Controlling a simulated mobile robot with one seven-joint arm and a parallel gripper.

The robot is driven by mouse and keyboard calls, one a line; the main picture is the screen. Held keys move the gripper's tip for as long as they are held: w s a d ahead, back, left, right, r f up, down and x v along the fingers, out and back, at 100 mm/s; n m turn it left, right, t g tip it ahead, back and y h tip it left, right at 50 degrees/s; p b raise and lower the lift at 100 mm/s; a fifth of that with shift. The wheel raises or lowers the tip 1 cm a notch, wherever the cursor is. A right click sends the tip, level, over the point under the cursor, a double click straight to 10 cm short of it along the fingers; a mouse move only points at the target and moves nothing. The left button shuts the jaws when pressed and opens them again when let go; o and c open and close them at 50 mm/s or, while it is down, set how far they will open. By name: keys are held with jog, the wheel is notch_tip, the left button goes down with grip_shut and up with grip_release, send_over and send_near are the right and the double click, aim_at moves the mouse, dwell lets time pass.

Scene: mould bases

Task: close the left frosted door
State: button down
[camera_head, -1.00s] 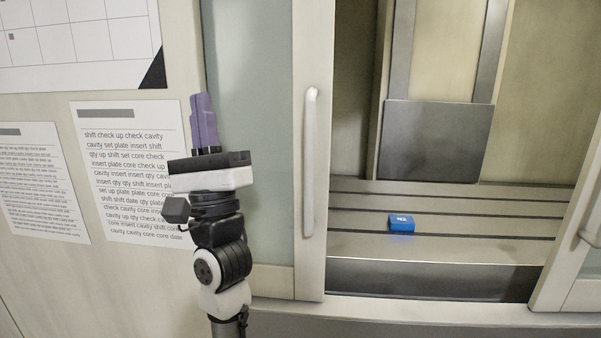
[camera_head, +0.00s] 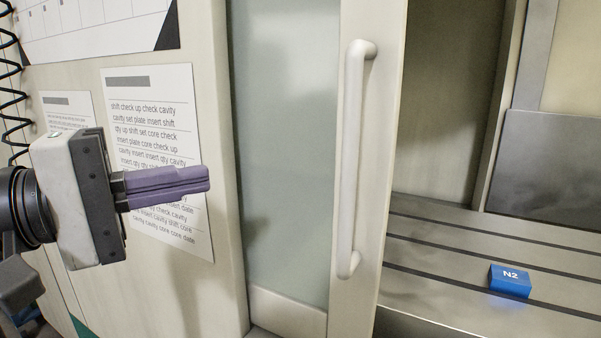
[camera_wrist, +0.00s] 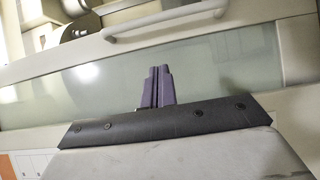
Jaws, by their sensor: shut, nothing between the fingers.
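The left frosted door (camera_head: 285,150) has a pale frame and a long vertical handle (camera_head: 351,160) on its right side. To its right the opening into the cabinet is uncovered. My gripper (camera_head: 207,180) is left of the door in the head view, its purple fingers shut, empty and pointing right toward the handle, apart from it. In the wrist view the fingers (camera_wrist: 160,72) show in front of the frosted pane (camera_wrist: 215,75), with the handle (camera_wrist: 165,20) beyond them, running across the top.
A blue block marked N2 (camera_head: 510,281) sits on the grooved bed (camera_head: 450,255) inside the opening. A grey metal block (camera_head: 550,165) stands behind it. Printed sheets (camera_head: 155,120) hang on the wall at left, behind my gripper.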

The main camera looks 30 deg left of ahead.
jog(key=s+d+p+x, duration=0.1)
jog(key=d+p+x, duration=0.1)
jog(key=x, duration=1)
jog(key=shift+d+p, duration=0.3)
jog(key=shift+p, duration=0.45)
jog(key=shift+s, duration=0.15)
